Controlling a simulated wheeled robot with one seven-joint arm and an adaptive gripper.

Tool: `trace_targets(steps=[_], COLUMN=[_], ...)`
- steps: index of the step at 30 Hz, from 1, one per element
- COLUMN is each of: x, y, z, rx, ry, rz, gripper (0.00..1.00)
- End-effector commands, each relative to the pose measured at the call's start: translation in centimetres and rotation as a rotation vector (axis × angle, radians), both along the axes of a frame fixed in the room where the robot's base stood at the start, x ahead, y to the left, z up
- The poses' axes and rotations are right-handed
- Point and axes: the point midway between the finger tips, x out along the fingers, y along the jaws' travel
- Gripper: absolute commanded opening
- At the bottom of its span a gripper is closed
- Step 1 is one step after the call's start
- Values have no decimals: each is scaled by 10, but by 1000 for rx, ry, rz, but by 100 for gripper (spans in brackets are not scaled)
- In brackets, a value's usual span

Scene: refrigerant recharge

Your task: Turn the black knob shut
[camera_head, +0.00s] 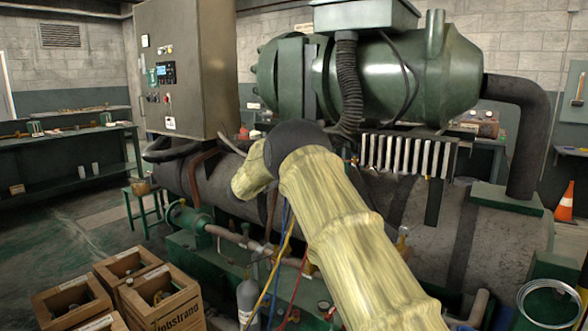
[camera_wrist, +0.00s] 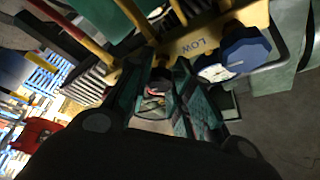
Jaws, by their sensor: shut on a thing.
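In the wrist view my gripper (camera_wrist: 158,80) has its two dark green fingers on either side of a small dark knob (camera_wrist: 159,73), and it is shut on it. The knob is mostly in shadow, so its turn position cannot be read. It sits by the yellow manifold (camera_wrist: 193,43) marked "LOW", beside a blue gauge (camera_wrist: 240,54). In the head view my yellow-sleeved arm covers the gripper, the knob and most of the manifold.
A yellow hose (camera_wrist: 133,14) runs near the manifold. A red item (camera_wrist: 38,133) is at the left. In the head view wooden crates (camera_head: 160,300) stand at lower left, a grey cylinder (camera_head: 247,298) beside them, and a large tank (camera_head: 410,205) behind my arm.

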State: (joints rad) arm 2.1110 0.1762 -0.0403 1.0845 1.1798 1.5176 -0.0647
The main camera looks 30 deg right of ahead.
Motion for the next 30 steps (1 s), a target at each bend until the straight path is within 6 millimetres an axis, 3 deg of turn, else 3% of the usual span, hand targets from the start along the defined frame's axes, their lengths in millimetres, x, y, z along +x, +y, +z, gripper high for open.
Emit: trace_targets(steps=[16,17,20,30], x=[0,0,0,0], y=[0,0,0,1], z=[0,0,0,-1], rx=[11,11,11,11], ry=[-26,-25,-25,-25], rz=[0,0,0,1], gripper=[0,24,42,44])
